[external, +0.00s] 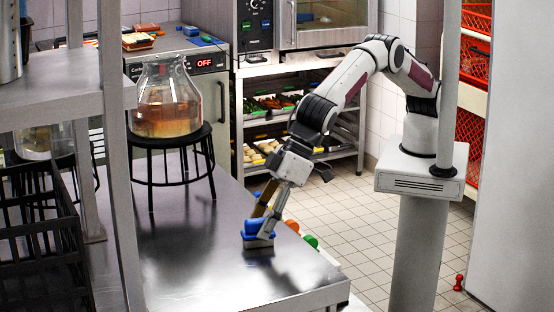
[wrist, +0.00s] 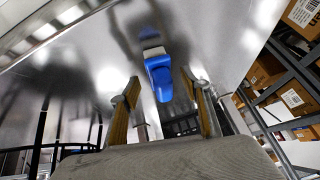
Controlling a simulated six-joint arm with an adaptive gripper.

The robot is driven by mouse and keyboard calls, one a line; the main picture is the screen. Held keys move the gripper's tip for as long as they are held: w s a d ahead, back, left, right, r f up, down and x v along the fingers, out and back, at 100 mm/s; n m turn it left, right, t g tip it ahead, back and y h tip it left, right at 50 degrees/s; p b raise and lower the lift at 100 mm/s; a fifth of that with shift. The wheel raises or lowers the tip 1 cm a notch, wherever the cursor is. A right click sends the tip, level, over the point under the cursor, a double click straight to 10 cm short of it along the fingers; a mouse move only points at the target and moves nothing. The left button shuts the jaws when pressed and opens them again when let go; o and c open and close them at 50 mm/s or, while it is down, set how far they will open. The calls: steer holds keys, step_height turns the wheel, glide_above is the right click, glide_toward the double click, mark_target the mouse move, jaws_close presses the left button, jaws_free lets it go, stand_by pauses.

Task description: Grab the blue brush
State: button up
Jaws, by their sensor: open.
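The blue brush (external: 257,226) lies on the steel table near its right edge, with a pale part beneath the blue. In the wrist view, the blue brush (wrist: 160,78) shows ahead, between the two finger lines, with a pale end at the top. My gripper (external: 265,217) is open and low over the table at the brush. In the wrist view, my gripper (wrist: 162,90) has its fingers spread to either side of the brush. I cannot tell whether a finger touches it.
A glass jar (external: 165,103) of amber liquid stands on a black stand (external: 172,139) at the table's back left. A black crate (external: 40,248) sits at the left. Orange (external: 292,226) and green (external: 310,241) items show by the table's right edge. The table front is clear.

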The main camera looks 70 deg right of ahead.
steer(key=shift+x, duration=0.85)
steer(key=c, duration=1.3)
